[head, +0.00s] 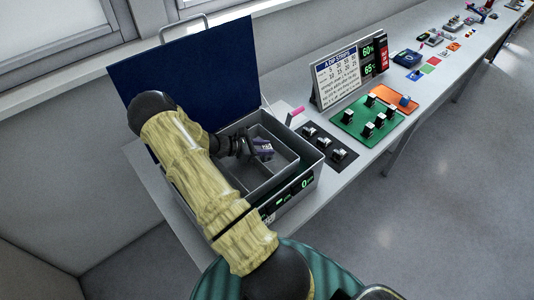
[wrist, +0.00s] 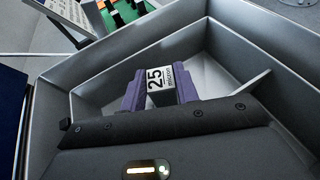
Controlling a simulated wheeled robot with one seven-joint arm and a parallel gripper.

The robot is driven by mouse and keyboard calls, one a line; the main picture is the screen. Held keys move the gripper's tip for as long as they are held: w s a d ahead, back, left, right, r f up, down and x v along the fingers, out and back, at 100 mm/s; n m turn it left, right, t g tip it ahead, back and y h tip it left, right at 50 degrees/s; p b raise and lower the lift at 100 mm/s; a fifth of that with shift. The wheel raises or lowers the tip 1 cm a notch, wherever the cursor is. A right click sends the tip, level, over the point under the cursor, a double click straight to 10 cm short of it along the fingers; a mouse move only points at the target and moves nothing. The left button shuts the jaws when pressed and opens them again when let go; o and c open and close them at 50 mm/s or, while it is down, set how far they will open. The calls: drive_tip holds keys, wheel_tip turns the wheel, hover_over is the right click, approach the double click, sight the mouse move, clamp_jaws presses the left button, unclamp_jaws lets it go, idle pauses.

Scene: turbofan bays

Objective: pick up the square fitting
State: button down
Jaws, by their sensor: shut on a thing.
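My gripper (head: 261,150) is inside the open grey box (head: 309,153), over its compartments. In the head view the fitting is small and mostly covered by the gripper. Whether it touches the box floor cannot be told.
The box's dark blue lid (head: 190,75) stands open behind my arm. A black mat (head: 330,146) with several metal parts lies to the right, then a green board (head: 367,118) with several black-and-white blocks. An orange tray (head: 394,98) sits farther along.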

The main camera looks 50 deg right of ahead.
drive_tip(key=shift+r, duration=0.15)
wheel_tip(320, 180, up, 28)
drive_tip(key=b, duration=0.6)
idle(0.4)
